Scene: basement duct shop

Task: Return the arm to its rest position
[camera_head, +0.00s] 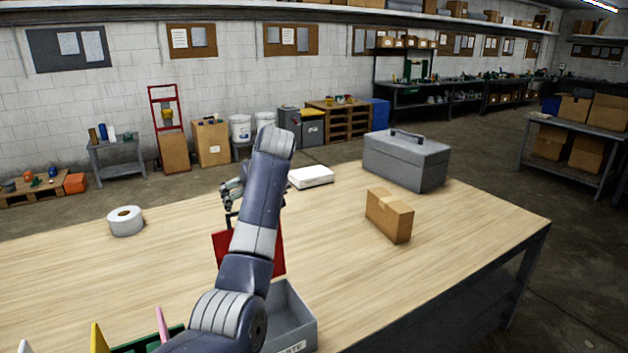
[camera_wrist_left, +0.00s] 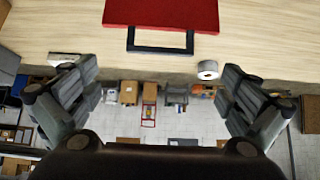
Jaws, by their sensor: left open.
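My left arm (camera_head: 262,205) rises from the bottom middle of the head view and reaches out over the wooden table (camera_head: 335,240). My left gripper (camera_head: 230,190) shows partly behind it, above the table. In the left wrist view, the left gripper (camera_wrist_left: 158,95) has its fingers spread wide with nothing between them. A red flat object with a dark handle (camera_wrist_left: 162,14) lies beyond the fingertips in that upside-down view. In the head view the red object (camera_head: 278,252) is partly hidden behind my arm. My right gripper is not in view.
A grey bin (camera_head: 299,316) with a partly hidden label stands by my forearm. A cardboard box (camera_head: 389,215), grey toolbox (camera_head: 405,160), white stack (camera_head: 311,177) and tape roll (camera_head: 125,221) are on the table. Coloured upright pieces (camera_head: 98,340) stand at the lower left. The table's right front is clear.

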